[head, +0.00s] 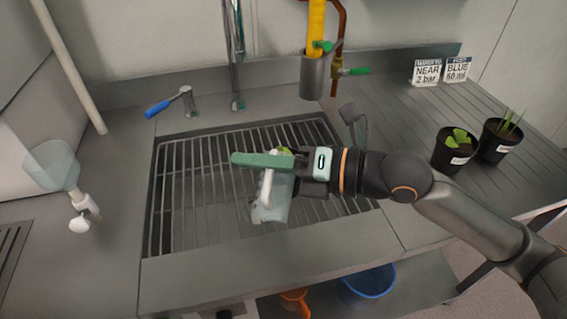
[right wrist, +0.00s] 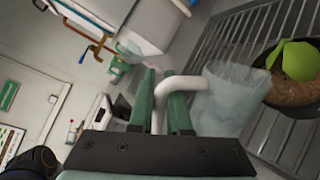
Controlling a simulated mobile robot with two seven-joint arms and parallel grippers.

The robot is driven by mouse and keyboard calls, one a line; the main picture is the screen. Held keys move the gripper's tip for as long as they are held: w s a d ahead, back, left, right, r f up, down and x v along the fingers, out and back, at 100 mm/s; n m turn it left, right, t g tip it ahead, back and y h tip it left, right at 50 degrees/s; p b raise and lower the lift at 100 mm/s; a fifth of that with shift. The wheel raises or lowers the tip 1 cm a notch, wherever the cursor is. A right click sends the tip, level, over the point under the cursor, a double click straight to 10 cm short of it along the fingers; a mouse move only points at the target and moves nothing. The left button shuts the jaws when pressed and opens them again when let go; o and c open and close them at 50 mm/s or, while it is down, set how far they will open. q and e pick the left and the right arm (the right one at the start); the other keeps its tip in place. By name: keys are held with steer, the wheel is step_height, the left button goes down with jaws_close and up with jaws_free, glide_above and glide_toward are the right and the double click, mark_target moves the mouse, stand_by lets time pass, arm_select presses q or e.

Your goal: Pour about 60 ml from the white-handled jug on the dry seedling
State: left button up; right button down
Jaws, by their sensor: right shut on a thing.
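My right gripper (head: 262,162) has green fingers shut on the white handle of a clear jug (head: 270,208). It holds the jug over the slatted sink grate. In the right wrist view the white handle sits between the fingers and the clear jug (right wrist: 232,95) hangs beside them. A dark pot with light brown soil (right wrist: 288,92) and a green-leaved seedling (right wrist: 296,58) stands close beside the jug there. In the head view my gripper hides most of that pot; only some leaf (head: 284,150) shows. I cannot tell the jug's water level. My left gripper is not in view.
Two black pots with labels, a broad-leaved seedling (head: 458,140) and a spiky one (head: 502,135), stand on the right drainboard. Cards (head: 426,72) behind read NEAR 2 bar and BLUE 60 ml. A blue-handled tap (head: 172,102) and a grey cylinder (head: 314,78) stand behind the grate (head: 180,200).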

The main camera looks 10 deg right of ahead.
steer(key=shift+w+r, duration=0.1)
steer(key=shift+r, duration=0.1)
steer(key=shift+w+d+r+p, duration=0.1)
steer(key=shift+p, duration=0.4)
stand_by(0.4)
steer(key=shift+w+r+m+p, duration=0.1)
steer(key=shift+w+m+p, duration=0.05)
steer(key=shift+m+p, duration=0.25)
stand_by(0.5)
